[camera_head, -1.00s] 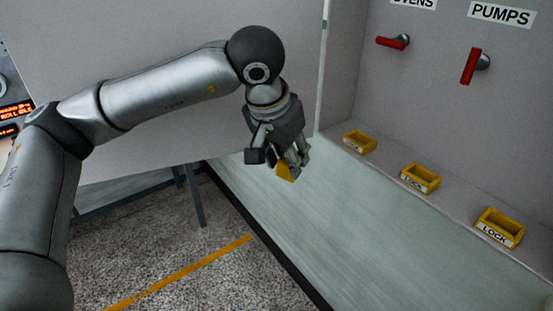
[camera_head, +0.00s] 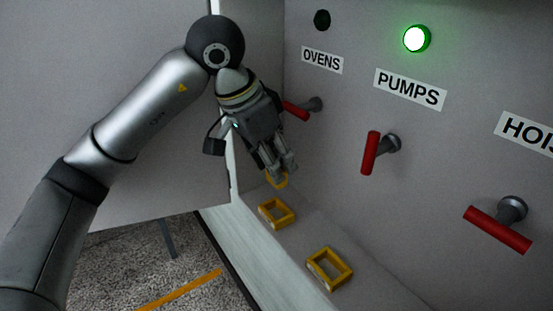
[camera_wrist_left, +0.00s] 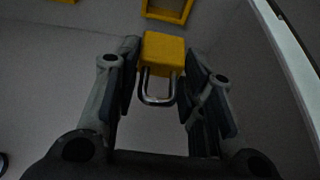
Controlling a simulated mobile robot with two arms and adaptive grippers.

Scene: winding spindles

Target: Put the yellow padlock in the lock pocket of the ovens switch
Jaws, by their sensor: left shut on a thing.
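My left gripper (camera_head: 280,168) is shut on the yellow padlock (camera_head: 277,182), which shows at its fingertips. In the left wrist view the padlock (camera_wrist_left: 164,52) has its yellow body pointing outward and its metal shackle toward the palm. The padlock is apart from that pocket. The ovens switch (camera_head: 295,110) has a red handle, partly hidden behind the gripper, under the OVENS label (camera_head: 322,60). My right gripper is out of view.
A second yellow pocket (camera_head: 316,272) is farther right on the ledge. The pumps switch (camera_head: 370,153) and another red-handled switch (camera_head: 497,229) project from the panel. A green lamp (camera_head: 416,39) is lit above PUMPS; the lamp above OVENS (camera_head: 322,19) is dark.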

